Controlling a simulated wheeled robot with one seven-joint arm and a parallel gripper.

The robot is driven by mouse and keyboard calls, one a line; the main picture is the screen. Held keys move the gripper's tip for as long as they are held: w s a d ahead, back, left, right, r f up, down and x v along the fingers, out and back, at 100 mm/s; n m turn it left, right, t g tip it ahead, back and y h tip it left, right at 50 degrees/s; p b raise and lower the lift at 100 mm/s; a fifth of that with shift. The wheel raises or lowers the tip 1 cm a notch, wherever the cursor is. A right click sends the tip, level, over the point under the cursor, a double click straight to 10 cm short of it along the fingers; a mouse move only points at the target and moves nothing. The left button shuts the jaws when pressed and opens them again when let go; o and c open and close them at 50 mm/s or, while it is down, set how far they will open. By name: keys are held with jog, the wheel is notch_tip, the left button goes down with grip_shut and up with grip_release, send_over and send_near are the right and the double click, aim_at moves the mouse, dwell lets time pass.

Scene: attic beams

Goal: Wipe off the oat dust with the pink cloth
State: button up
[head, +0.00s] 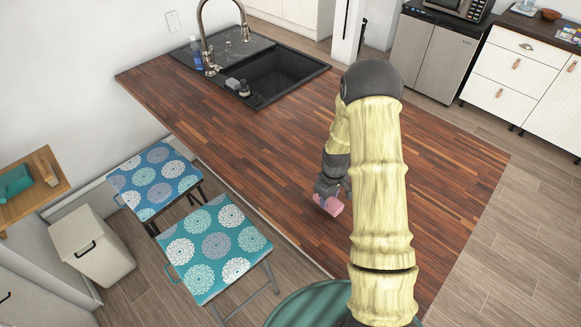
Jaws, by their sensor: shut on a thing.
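My gripper (325,190) is over the near part of the wooden counter (240,120), left of my arm. It is shut on the pink cloth (331,205), a small pink piece showing just below the fingers. The cloth is at or close to the counter top; I cannot tell if it touches. I see no oat dust on the visible wood. My arm hides part of the counter to the right of the gripper.
A black sink (285,76) with a tap (208,50) is set in the counter's far left. A blue patterned stool (155,181) and a teal patterned stool (213,246) stand along the near left edge. The counter between sink and gripper is clear.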

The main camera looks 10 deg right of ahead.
jog(key=r+p, duration=0.2)
jog(key=r, duration=0.1)
jog(key=shift+w+d+r, duration=0.1)
jog(key=shift+w+r, duration=0.1)
jog(key=shift+r, duration=0.05)
jog(key=shift+d+r, duration=0.15)
jog(key=shift+r, duration=0.15)
jog(key=shift+s+r+p, duration=0.2)
jog(key=shift+r+p, duration=0.25)
jog(key=shift+r, duration=0.1)
jog(key=shift+a, duration=0.25)
jog(key=shift+d, duration=0.1)
